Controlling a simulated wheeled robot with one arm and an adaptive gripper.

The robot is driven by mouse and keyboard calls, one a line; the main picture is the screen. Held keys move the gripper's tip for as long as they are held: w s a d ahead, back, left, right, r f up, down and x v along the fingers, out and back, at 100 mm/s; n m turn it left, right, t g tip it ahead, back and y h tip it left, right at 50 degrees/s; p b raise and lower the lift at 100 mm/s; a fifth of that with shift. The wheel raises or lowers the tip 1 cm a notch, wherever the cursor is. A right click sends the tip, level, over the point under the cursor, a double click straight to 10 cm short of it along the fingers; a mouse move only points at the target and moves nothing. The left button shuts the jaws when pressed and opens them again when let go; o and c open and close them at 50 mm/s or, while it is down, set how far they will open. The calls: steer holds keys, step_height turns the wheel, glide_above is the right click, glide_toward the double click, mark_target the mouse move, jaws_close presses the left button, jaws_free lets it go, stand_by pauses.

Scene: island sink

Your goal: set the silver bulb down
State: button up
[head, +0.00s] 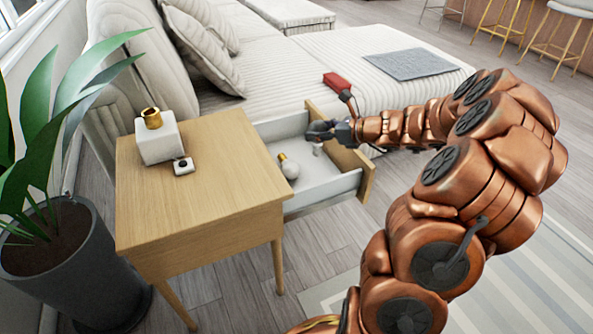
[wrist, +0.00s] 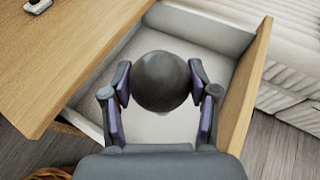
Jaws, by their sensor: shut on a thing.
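My gripper (wrist: 160,100) has its fingers on both sides of a round, dark grey silver bulb (wrist: 160,80) and is shut on it. In the head view my gripper (head: 327,131) is over the far part of the open drawer (head: 322,191), near its front panel. The silver bulb (head: 318,127) shows there as a small grey shape at the fingers. Its underside is mostly hidden, and I cannot tell whether it touches the drawer floor. A pale bulb with a gold base (head: 289,168) lies in the drawer, nearer the camera.
The drawer belongs to a wooden nightstand (head: 205,205). On its top are a white cube with a gold fitting (head: 157,138) and a small white device (head: 183,166). A sofa (head: 285,75) stands behind, and a potted plant (head: 60,245) at left. The drawer's front panel (wrist: 245,90) is close on the right.

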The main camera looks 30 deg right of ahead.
mark_target(317, 156)
step_height(317, 156, down, 9)
steer(key=b, duration=0.3)
steer(key=shift+f+b, duration=0.15)
steer(key=shift+b, duration=0.25)
steer(key=shift+f, duration=0.35)
